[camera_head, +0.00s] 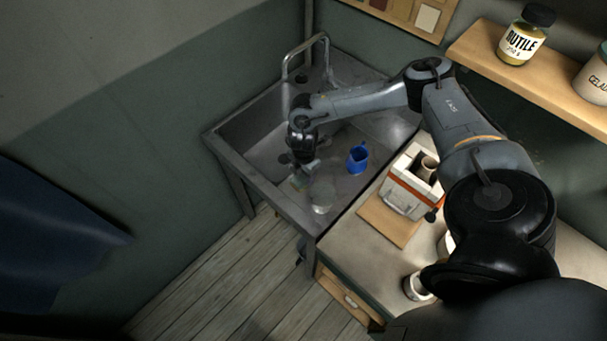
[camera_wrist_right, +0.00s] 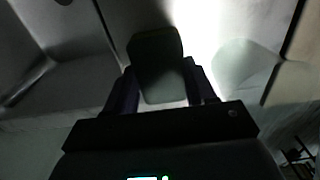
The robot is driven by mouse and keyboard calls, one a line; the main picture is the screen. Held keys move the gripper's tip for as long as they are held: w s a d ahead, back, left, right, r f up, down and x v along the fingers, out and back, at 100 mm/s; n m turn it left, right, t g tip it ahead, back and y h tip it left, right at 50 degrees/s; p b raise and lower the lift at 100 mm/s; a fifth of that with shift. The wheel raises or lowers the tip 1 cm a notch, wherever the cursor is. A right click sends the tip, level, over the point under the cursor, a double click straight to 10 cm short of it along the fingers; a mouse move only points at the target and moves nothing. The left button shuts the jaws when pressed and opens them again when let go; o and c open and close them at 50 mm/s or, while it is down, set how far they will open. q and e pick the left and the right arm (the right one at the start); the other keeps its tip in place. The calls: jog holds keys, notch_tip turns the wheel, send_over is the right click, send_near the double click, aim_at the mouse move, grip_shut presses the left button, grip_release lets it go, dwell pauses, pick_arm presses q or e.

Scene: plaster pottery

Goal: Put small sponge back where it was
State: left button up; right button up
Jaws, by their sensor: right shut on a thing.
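The small sponge (camera_wrist_right: 157,62) is a greenish, dark-looking block in the right wrist view, between the two fingers of my right gripper (camera_wrist_right: 160,88). My right gripper is shut on it. In the head view, my right gripper (camera_head: 304,174) points down over the front part of the metal sink unit (camera_head: 385,125). The sponge (camera_head: 299,182) shows small and partly hidden below the fingers. I cannot tell whether it touches the metal surface. My left gripper is out of view.
A clear glass container (camera_head: 322,196) stands close to the right of the gripper. A blue mug (camera_head: 357,158) stands farther right. The sink basin (camera_head: 250,130) and faucet (camera_head: 305,50) lie beyond. A white box (camera_head: 408,185) stands on the counter at right.

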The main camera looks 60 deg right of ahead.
jog(key=shift+f, duration=0.35)
jog(key=shift+f, duration=0.1)
jog(key=o, duration=1.1)
